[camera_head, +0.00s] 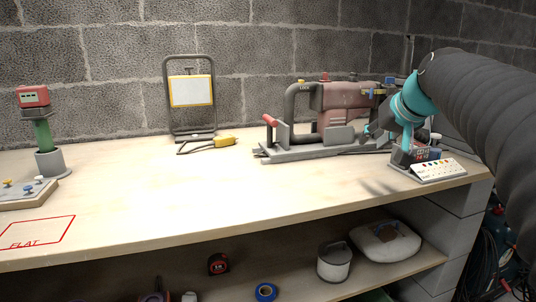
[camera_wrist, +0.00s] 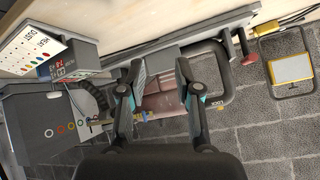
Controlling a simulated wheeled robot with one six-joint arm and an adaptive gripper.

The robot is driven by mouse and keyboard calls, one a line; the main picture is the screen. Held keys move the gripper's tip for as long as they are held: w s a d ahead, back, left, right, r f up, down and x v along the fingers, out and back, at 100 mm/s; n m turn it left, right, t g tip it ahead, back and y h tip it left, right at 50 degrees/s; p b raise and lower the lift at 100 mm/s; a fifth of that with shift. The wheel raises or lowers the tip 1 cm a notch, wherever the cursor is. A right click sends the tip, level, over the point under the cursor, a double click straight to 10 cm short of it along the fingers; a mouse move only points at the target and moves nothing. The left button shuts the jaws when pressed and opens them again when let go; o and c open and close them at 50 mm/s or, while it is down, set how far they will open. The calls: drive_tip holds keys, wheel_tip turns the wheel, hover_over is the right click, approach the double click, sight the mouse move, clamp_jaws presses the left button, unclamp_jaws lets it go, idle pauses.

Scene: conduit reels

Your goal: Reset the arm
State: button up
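My arm comes in from the right in the head view, with a dark ribbed sleeve and teal joints. My gripper (camera_head: 370,130) hangs above the right part of the workbench (camera_head: 190,205), in front of a grey and reddish machine (camera_head: 347,97). In the wrist view my gripper (camera_wrist: 160,68) shows two separated fingers with nothing between them; the machine's reddish body (camera_wrist: 163,104) shows behind the gap. I cannot tell how far the fingertips are from the machine.
A control box with a sloped white panel (camera_head: 438,170) stands close under my wrist. The bench's middle is clear. A lower shelf holds a canister (camera_head: 334,264) and blue tape (camera_head: 265,292).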

drive_tip(key=s+a+f+g+p, duration=0.1)
drive_tip(key=s+a+f, duration=0.3)
drive_tip(key=s+f, duration=0.7)
drive_tip(key=s+a+f+n+g+h+p, duration=0.1)
drive_tip(key=s+a+f+g, duration=0.1)
drive_tip(key=s+f, duration=1)
drive_tip(key=s+a, duration=0.1)
drive_tip(key=s, duration=0.4)
drive_tip(key=shift+a+f+g+h, duration=0.15)
drive_tip(key=shift+a+g+h, duration=0.15)
drive_tip(key=shift+a+g, duration=0.1)
drive_tip(key=shift+s, duration=0.1)
